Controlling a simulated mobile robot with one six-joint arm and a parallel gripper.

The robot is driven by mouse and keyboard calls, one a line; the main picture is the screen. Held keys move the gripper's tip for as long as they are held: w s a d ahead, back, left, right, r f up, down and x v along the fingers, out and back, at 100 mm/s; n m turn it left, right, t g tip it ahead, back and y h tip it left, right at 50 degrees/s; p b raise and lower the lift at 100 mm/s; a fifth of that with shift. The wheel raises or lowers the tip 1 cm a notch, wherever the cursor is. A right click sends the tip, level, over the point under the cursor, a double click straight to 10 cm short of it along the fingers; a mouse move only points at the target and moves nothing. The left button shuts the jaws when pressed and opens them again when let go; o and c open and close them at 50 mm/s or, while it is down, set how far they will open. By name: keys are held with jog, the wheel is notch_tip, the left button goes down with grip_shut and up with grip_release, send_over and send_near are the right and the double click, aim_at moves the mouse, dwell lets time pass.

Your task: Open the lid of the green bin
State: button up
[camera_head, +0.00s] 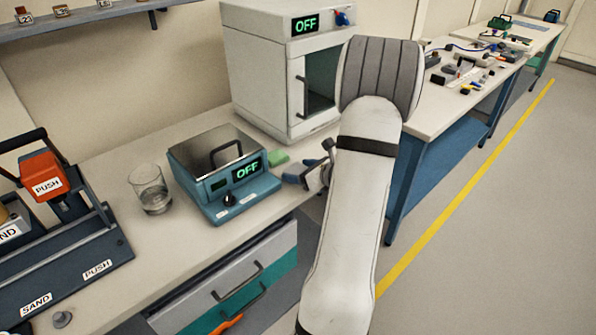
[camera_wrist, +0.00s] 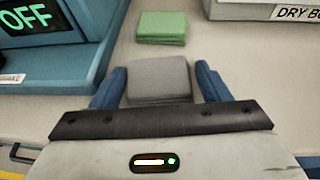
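A small green box with a dark handle-like top (camera_head: 500,22) stands on the far table in the head view. It is too small to tell whether it is the green bin or whether it has a lid. No other green bin shows. My gripper (camera_head: 307,162) is over the front edge of the near bench, far from that box. In the wrist view its two blue fingers (camera_wrist: 160,80) are spread apart. A grey pad (camera_wrist: 160,68) shows between them; I cannot tell whether they touch it.
A green pad (camera_head: 279,158) lies near a blue hotplate (camera_head: 215,203) and a white oven (camera_head: 260,80), both reading OFF. A glass beaker (camera_head: 150,188) stands left. A drawer (camera_head: 235,283) juts out below. The floor (camera_head: 530,170) at right is clear.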

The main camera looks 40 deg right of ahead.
aim_at(301, 171)
jog(key=c, duration=0.7)
jog(key=shift+o, duration=0.2)
notch_tip(301, 171, up, 12)
jog(key=p, duration=0.2)
jog(key=shift+p, duration=0.4)
